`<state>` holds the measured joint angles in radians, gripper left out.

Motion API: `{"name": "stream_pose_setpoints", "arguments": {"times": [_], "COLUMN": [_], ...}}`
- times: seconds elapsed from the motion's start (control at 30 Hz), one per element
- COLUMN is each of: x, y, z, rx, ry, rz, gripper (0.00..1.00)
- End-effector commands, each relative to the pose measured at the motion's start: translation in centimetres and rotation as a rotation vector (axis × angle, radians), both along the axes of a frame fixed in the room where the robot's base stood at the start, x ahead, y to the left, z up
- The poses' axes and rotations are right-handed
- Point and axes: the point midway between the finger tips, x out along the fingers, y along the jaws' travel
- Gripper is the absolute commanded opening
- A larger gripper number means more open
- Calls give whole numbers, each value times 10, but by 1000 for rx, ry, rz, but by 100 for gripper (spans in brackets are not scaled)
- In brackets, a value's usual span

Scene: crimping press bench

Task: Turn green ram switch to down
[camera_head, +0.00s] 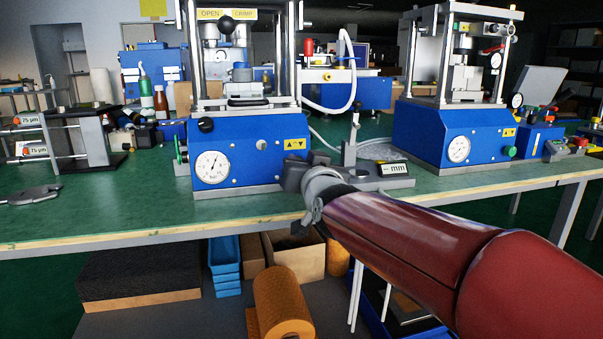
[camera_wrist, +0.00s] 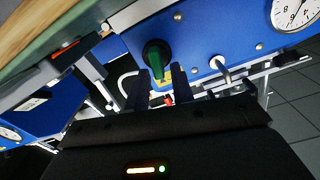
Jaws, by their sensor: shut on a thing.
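The green ram switch (camera_wrist: 156,64) shows in the wrist view as a green handle on a round dark base, on the blue front of the left press (camera_head: 245,150). Its handle stands near upright in that view, slightly tilted. My gripper (camera_head: 298,173) is at the press's lower right front, just below the yellow arrow label (camera_head: 295,144). In the wrist view, its two dark fingers (camera_wrist: 158,82) are on either side of the green handle, shut on it. In the head view my gripper hides the switch.
A grey stand with a "mm" readout (camera_head: 395,169) is close to the right of my gripper. A second blue press (camera_head: 450,140) with its own green knob (camera_head: 510,152) stands farther right. The green bench top (camera_head: 110,210) is clear at front left.

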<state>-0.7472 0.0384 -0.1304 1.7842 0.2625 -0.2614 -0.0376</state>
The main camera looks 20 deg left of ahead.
Motion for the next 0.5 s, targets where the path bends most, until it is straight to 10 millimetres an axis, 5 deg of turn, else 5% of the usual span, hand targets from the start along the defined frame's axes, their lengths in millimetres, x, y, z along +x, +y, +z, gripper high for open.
{"name": "stream_pose_setpoints", "arguments": {"times": [0.5], "x": [4], "y": [-5], "z": [-10], "rx": [407], "ry": [257], "rz": [0], "gripper": [1]}}
